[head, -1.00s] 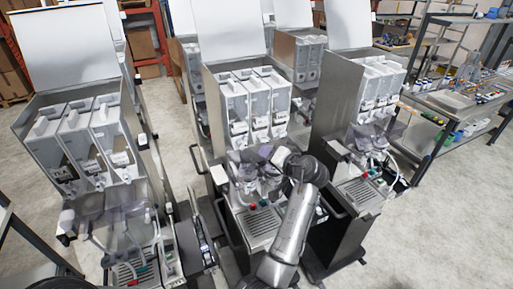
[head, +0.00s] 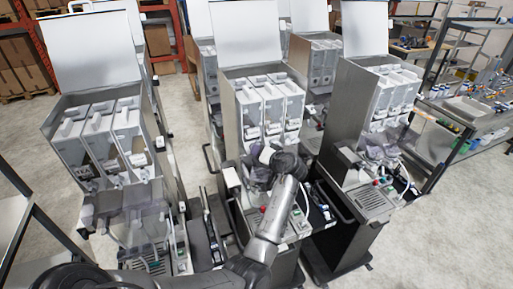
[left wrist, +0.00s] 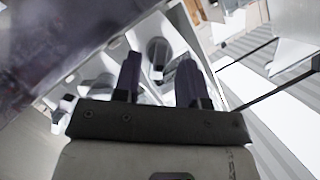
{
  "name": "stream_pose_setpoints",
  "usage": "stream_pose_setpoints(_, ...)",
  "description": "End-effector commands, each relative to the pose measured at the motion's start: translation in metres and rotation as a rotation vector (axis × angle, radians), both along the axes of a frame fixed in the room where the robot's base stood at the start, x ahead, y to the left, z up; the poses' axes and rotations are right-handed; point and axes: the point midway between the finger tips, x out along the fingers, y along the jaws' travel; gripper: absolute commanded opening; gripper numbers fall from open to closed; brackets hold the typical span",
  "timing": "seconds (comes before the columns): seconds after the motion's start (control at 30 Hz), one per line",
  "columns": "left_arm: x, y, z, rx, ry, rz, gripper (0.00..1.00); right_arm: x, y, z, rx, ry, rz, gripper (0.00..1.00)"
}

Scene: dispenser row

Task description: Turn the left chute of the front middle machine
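The front middle machine (head: 234,116) is a grey cabinet with a raised white lid and three clear-fronted canisters side by side. Its chutes are below the canisters; my left gripper and wrist largely cover that area, so I cannot make out the left chute in the head view. My left gripper (head: 262,153) is close in front of the canister bottoms. In the left wrist view the left gripper (left wrist: 159,62) has its two dark fingers apart. A rounded grey-white piece (left wrist: 157,50), perhaps a chute, shows between and beyond them; contact cannot be told. My right gripper is not in view.
Similar machines stand to the left (head: 100,140) and right (head: 372,110), with more behind. Below my gripper is the middle machine's drip tray area with a red knob (head: 263,209). A shelf with bottles (head: 470,110) stands at the right. Floor at right front is clear.

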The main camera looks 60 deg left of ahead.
Motion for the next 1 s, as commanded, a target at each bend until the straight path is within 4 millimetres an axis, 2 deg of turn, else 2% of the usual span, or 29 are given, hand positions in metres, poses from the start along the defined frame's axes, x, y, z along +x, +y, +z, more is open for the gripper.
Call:
stream_pose_setpoints(0.23,-0.002,0.021,-0.006,0.001,0.001,0.0,0.38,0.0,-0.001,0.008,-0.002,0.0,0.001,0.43)
stream_pose_setpoints(0.67,-0.002,0.025,-0.008,0.0,0.0,0.0,0.37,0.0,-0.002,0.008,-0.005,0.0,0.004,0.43)
stream_pose_setpoints(1.0,-0.002,0.025,-0.008,0.0,0.0,0.0,0.07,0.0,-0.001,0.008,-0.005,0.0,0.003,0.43)
